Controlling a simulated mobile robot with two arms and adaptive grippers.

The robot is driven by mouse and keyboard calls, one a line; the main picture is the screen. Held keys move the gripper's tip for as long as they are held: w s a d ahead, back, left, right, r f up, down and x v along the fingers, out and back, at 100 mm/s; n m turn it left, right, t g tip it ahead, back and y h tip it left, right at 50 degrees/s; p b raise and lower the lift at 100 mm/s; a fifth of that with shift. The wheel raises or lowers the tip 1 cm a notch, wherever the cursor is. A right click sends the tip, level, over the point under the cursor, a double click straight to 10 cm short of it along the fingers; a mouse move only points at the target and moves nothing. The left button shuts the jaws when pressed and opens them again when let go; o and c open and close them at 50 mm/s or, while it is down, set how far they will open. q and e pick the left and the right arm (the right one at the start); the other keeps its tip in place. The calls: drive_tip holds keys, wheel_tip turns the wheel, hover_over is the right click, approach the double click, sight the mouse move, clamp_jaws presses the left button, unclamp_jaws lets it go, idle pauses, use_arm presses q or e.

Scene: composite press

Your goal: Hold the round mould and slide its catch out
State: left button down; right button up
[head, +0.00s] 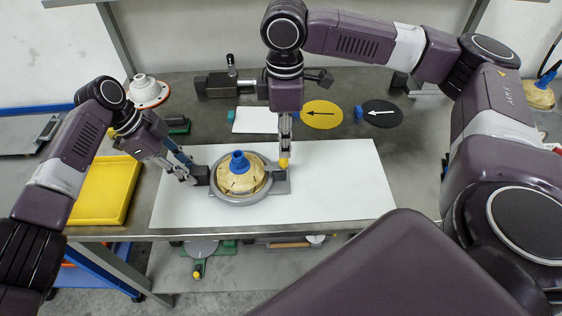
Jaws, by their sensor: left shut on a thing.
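The round mould (216,191) lies on the white sheet, a grey ring around a cream dome (250,184) topped by a blue cap (238,160). Its catch (281,186) is a grey slide at the ring's right side, with a yellow knob (283,162). My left gripper (191,177) is shut on the dark handle (202,175) at the mould's left side. My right gripper (284,148) points down, its fingertips at the top of the yellow knob. Its fingers are seen edge-on, so I cannot tell if they grip the knob.
The white sheet (345,180) is clear to the right. A yellow tray (100,190) is at the left. Behind are a yellow disc (322,121) and a black disc (382,121) with arrows, and a dark clamp device (222,86). A white flanged part (150,92) stands at the back left.

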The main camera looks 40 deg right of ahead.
drive_tip(key=shift+f, duration=2.95)
clamp_jaws()
